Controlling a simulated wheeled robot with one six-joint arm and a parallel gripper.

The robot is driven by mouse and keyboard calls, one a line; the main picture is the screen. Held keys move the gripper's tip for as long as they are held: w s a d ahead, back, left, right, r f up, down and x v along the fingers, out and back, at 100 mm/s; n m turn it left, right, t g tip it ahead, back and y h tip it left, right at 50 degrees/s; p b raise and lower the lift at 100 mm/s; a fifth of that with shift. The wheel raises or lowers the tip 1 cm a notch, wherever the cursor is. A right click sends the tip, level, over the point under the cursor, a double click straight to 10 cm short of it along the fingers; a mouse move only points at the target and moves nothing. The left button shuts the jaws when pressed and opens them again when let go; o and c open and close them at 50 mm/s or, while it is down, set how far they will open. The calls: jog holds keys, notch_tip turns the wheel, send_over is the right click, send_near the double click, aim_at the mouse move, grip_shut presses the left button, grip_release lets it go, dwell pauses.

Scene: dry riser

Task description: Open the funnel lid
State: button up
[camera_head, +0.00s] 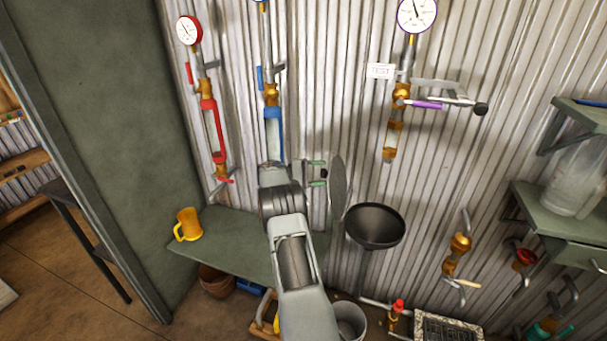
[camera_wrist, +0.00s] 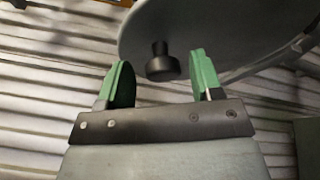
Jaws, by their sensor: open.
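The funnel (camera_head: 375,226) is a dark, wide cone on a stand, and its mouth shows uncovered in the head view. The funnel lid (camera_head: 338,188) is a grey disc standing upright at the left of the funnel rim. In the wrist view the lid (camera_wrist: 225,30) fills the upper right, with a black knob (camera_wrist: 162,62) on its face. My gripper (camera_head: 318,174) has green fingertips and is left of the lid. In the wrist view my gripper (camera_wrist: 162,80) is open, with the knob in the gap between the fingers. I see no finger touching the knob.
Pipes with gauges run up the corrugated wall behind. A bucket (camera_head: 349,322) stands on the floor below the funnel. Shelves (camera_head: 545,205) are at the right.

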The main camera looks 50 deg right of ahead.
jog(key=b+v, duration=0.1)
jog(key=v, duration=1.2)
jog(key=shift+w, duration=0.1)
notch_tip(320, 180, down, 10)
jog(key=n+t+y, duration=0.1)
jog(key=n+t, duration=0.3)
jog(key=s+a+n+t+y, duration=0.1)
jog(key=a+t+y, duration=0.2)
jog(key=a, duration=0.2)
jog(key=s+a+r+t+y+p, duration=0.1)
jog(key=s+a+r+t+y, duration=0.2)
jog(key=a, duration=0.7)
jog(key=s+a+r+t+y+p, duration=0.2)
jog(key=s+a+r+t+y, duration=0.1)
jog(key=s+a+r, duration=0.4)
jog(key=s+a+r+t+y+p, duration=0.1)
jog(key=s+a+r, duration=0.4)
jog(key=s+a, duration=0.6)
jog(key=shift+s+a+t+y, duration=0.4)
jog(key=shift+a+t+y, duration=0.5)
jog(key=shift+a+t, duration=0.55)
